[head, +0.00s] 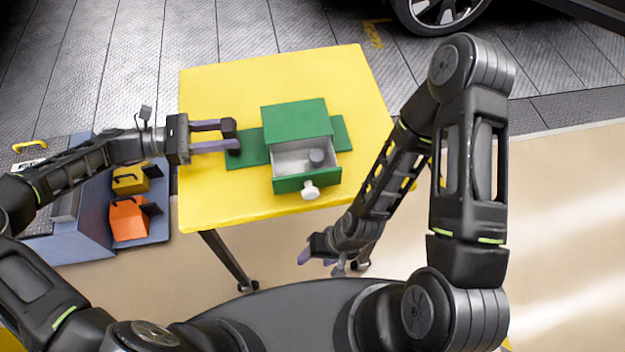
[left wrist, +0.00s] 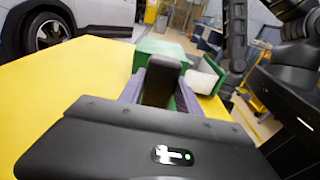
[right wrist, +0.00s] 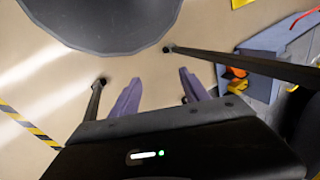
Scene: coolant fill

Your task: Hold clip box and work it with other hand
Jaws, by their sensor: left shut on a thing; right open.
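The green clip box (head: 296,120) sits on the yellow table, on a green base plate (head: 248,148) that sticks out on both sides. Its drawer (head: 288,160) is pulled out at the front. A grey round piece (head: 317,158) lies inside, and a white knob (head: 310,191) is on the drawer front. My left gripper (head: 231,137) is shut on the black grip at the box's left side; this black block (left wrist: 162,80) shows between the fingers in the left wrist view. My right gripper (head: 318,252) is open and empty, low in front of the table's front edge.
The yellow table (head: 215,200) is clear around the box. A blue-grey stand (head: 85,220) at left holds a yellow bin (head: 130,180) and an orange bin (head: 128,218). A car wheel (head: 440,12) is beyond the table. Table legs (head: 228,260) stand near my right gripper.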

